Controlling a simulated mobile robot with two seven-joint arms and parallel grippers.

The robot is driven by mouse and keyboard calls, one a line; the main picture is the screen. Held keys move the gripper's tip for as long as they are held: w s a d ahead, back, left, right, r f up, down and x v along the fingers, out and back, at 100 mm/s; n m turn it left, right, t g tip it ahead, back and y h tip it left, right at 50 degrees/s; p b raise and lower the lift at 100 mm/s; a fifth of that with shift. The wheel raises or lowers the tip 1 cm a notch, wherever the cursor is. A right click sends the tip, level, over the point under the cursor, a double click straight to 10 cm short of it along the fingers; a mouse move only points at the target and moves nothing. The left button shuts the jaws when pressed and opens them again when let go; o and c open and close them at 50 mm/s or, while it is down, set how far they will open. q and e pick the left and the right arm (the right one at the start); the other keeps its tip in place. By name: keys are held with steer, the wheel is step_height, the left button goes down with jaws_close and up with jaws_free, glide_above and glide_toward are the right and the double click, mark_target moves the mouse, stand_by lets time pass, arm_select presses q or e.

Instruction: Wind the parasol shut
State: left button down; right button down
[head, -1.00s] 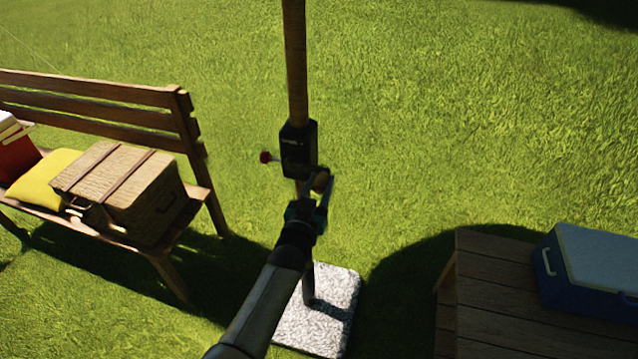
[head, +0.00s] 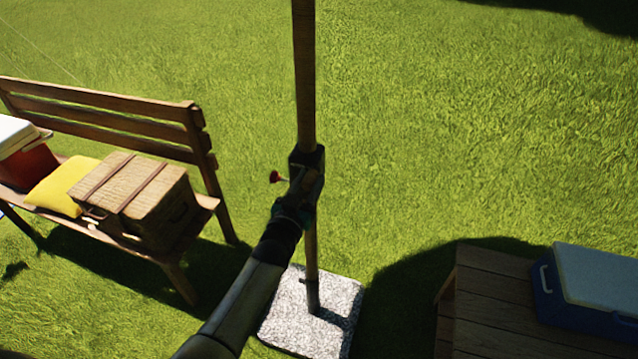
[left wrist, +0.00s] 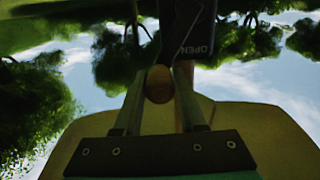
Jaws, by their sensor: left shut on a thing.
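The parasol's wooden pole (head: 305,75) rises from a speckled stone base (head: 285,318). A black crank housing (head: 310,157) sits on the pole, with a small red knob (head: 277,177) at its left. My left gripper (head: 308,183) is in front of the housing and hides part of it. In the left wrist view its fingers (left wrist: 158,90) are shut on a round wooden crank knob (left wrist: 158,84). The housing there (left wrist: 190,30) bears the word OPEN. A broad tan surface (left wrist: 262,140), seemingly the canopy, spreads behind the gripper. My right gripper is not in view.
A wooden bench (head: 110,117) at the left holds a wicker basket (head: 140,198), a yellow cushion (head: 62,185) and a red and white box (head: 22,160). A wooden table (head: 490,310) with a blue cooler (head: 590,285) stands at the right. Open grass lies behind the pole.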

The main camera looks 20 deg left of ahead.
arm_select(q)
steer(key=a+f+b, duration=0.8)
steer(key=a+b, duration=0.2)
steer(key=a, duration=0.3)
steer(key=d+f+b, duration=0.4)
steer(key=d+f, duration=0.4)
steer(key=d, duration=0.2)
steer(key=d+r+p, duration=0.5)
steer(key=d+r, duration=0.1)
steer(key=shift+d, duration=0.4)
stand_by(1.0)
